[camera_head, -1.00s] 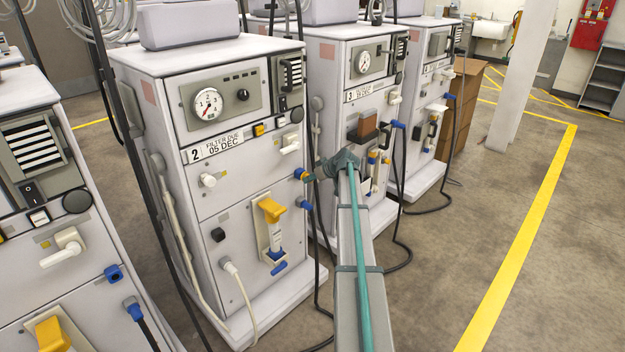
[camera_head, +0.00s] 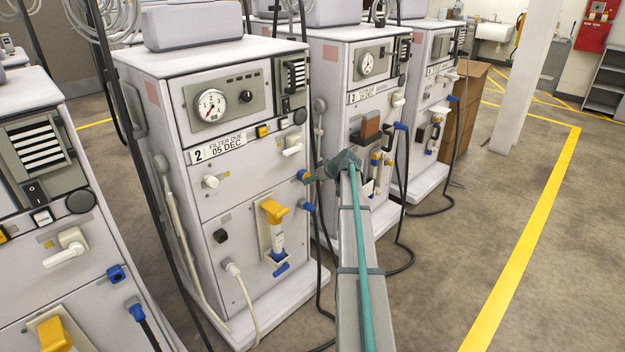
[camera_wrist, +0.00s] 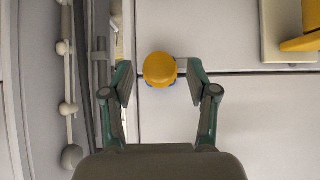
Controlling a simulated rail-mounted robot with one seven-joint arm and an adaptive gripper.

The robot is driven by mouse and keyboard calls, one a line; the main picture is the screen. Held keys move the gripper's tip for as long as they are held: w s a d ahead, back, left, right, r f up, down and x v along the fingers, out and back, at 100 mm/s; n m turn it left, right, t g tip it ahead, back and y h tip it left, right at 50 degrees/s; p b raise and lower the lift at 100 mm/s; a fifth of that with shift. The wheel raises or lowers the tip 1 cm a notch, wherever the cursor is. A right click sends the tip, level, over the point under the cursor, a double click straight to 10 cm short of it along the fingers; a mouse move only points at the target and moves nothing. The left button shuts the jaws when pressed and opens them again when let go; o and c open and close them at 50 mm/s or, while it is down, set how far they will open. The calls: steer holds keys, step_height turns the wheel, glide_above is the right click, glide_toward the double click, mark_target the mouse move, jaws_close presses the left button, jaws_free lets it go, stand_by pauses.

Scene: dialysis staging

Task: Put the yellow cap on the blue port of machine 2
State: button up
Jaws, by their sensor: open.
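Machine 2 (camera_head: 240,185) is the white cabinet with the "2 FILTER DUE 05 DEC" label. The blue port (camera_head: 302,175) is on the right of its front, with a little yellow beside it. In the wrist view the round yellow cap (camera_wrist: 160,68) is seen end-on, with bits of blue showing behind its lower edge. It sits in front of the blue port; how fully it is seated is hidden. My gripper (camera_wrist: 161,83) is open around the cap, one finger on each side, with a visible gap to each. In the head view my gripper (camera_head: 338,166) is just right of the port.
A second blue fitting (camera_head: 307,206) sits below the port. A yellow-handled holder (camera_head: 273,222) is on the lower front panel. Dark hoses (camera_head: 319,255) hang close to my arm. Machine 3 (camera_head: 345,125) stands just behind. Open floor (camera_head: 450,270) lies to the right.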

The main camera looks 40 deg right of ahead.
steer(key=v, duration=1.1)
steer(key=shift+s+r, duration=0.25)
